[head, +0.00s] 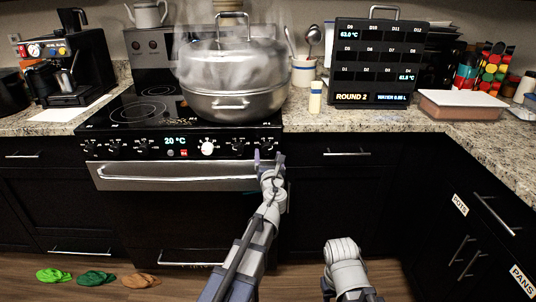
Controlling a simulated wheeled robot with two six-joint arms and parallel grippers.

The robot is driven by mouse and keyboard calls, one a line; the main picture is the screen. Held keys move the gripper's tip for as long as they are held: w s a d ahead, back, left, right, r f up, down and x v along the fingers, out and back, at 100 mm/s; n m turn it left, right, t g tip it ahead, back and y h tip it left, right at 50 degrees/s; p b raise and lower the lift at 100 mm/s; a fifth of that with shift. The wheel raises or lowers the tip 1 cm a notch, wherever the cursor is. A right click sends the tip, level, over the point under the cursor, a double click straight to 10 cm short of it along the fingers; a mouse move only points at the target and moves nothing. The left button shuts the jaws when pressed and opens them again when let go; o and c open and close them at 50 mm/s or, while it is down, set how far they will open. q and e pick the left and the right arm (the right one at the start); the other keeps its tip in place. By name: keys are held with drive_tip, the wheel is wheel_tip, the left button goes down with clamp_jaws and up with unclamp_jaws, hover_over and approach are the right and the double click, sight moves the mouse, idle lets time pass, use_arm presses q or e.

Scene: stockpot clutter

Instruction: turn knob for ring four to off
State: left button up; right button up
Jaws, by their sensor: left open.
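The stove's front panel (180,149) carries a row of dark knobs and a lit display reading 20 °C. One knob (208,148) right of the display looks pale or lit. A dark knob (238,146) stands right of it, and another dark knob (267,145) is at the panel's right end. The labels are too small to read, so I cannot tell which is ring four's. My left gripper (268,158) is open and empty, its two fingers pointing up just below and in front of the rightmost knob. Contact is unclear. My right arm shows low right without visible fingers.
A large steel stockpot (222,105) stands on the cooktop's right, hazy around its upper part. The oven handle (175,179) runs below the panel. A black display board (376,60) and a lidded container (462,105) stand on the right counter. Slippers (97,277) lie on the floor.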

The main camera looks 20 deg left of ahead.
use_arm(q)
drive_tip(key=shift+x, duration=0.95)
clamp_jaws()
